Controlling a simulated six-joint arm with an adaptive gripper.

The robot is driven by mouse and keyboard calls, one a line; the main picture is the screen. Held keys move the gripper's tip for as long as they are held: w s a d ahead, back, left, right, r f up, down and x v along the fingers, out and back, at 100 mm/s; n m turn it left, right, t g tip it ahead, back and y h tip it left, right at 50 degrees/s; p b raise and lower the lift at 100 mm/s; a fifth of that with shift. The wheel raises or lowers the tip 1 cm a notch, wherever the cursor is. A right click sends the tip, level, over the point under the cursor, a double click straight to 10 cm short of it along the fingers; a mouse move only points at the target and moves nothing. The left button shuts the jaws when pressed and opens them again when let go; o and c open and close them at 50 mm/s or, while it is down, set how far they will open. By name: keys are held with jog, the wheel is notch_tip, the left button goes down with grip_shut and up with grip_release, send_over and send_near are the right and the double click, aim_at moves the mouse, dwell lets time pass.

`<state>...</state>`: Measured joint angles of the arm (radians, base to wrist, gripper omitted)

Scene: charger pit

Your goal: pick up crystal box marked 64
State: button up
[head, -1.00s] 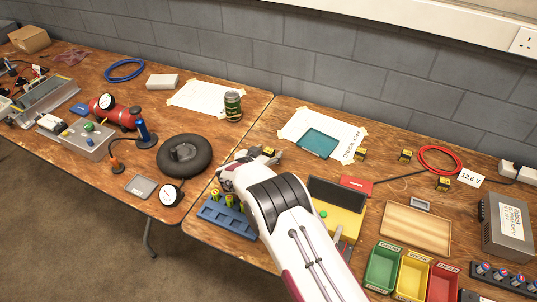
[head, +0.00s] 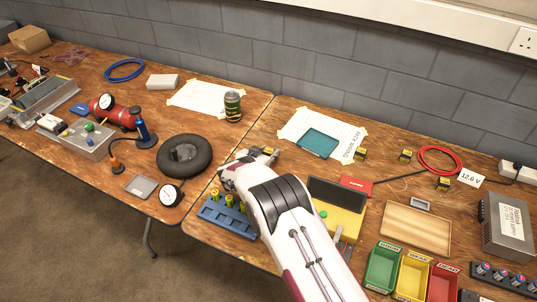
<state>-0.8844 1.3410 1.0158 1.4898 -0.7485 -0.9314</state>
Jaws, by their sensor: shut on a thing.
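My gripper (head: 260,154) is shut on a small yellow and black box (head: 269,150), near the back left of the right-hand table. The arm hides part of the grip, and I cannot tell whether the box is touching the table. Three similar yellow and black boxes stand to the right: one beside the paper sheet (head: 361,155), one further right (head: 405,156) and one by the red cable (head: 443,184). The numbers on all the boxes are too small to read.
A teal tray (head: 318,143) lies on a taped paper sheet (head: 350,134) behind my gripper. A blue battery holder (head: 225,216) stands in front. A black tyre (head: 184,156) lies to the left. Green, yellow and red bins (head: 382,268) and a wooden tray (head: 416,232) are at the right.

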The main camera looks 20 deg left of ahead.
aim_at(269, 150)
jog(key=shift+r, duration=0.1)
jog(key=shift+r, duration=4.9)
